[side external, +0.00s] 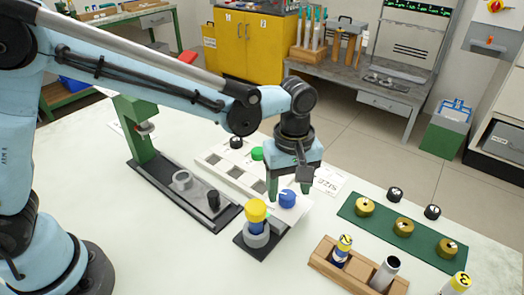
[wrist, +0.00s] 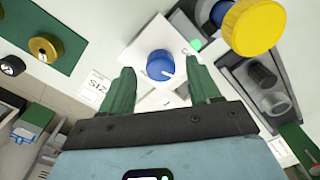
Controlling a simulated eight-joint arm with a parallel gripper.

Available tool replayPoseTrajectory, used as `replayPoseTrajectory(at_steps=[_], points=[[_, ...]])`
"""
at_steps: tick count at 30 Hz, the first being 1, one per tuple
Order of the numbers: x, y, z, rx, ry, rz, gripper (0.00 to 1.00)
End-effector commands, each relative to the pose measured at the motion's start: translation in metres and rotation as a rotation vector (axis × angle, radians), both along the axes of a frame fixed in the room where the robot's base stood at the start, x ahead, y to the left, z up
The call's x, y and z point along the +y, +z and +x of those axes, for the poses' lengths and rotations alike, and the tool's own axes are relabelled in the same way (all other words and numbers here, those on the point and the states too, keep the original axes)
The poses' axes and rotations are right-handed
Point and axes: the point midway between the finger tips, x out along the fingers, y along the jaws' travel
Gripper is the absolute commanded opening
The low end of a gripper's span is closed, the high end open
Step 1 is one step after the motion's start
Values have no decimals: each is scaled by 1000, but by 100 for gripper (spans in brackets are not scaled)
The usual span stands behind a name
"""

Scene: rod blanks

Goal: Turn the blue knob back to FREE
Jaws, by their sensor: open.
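The blue knob (side external: 287,198) sits on a white panel (side external: 296,212) on the table. In the wrist view the blue knob (wrist: 160,65) has a white pointer line running toward its lower right; I cannot read any FREE marking. My gripper (side external: 281,192) points down over the knob, and its two green fingers are apart. In the wrist view my gripper (wrist: 163,82) has one finger on each side below the knob, with nothing between the tips. I cannot tell whether either finger touches the knob.
A yellow-capped post (side external: 257,212) stands close left of the knob; it also looms in the wrist view (wrist: 254,26). A wooden rack (side external: 350,270) with rods stands in front, and a green mat (side external: 385,232) with brass pieces lies to the right. A green press (side external: 140,130) stands at left.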

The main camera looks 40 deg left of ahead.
Motion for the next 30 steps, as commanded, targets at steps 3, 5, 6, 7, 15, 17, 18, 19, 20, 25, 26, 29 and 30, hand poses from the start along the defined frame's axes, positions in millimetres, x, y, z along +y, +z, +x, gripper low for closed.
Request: replayPoseTrajectory(at_steps=[3, 5, 6, 7, 15, 17, 18, 19, 20, 25, 26, 29, 30], points=[[0, -11, 0, 0, 0, 0, 62], [0, -14, 0, 0, 0, 0, 62], [0, -16, 0, 0, 0, 0, 62], [0, -16, 0, 0, 0, 0, 62], [0, -17, 0, 0, 0, 0, 62], [0, -17, 0, 0, 0, 0, 53], [0, -17, 0, 0, 0, 0, 47], [0, -17, 0, 0, 0, 0, 42], [0, -17, 0, 0, 0, 0, 37], [0, -17, 0, 0, 0, 0, 11], [0, -17, 0, 0, 0, 0, 7], [0, -17, 0, 0, -2, 0, 6], [0, -17, 0, 0, -4, 0, 6]])
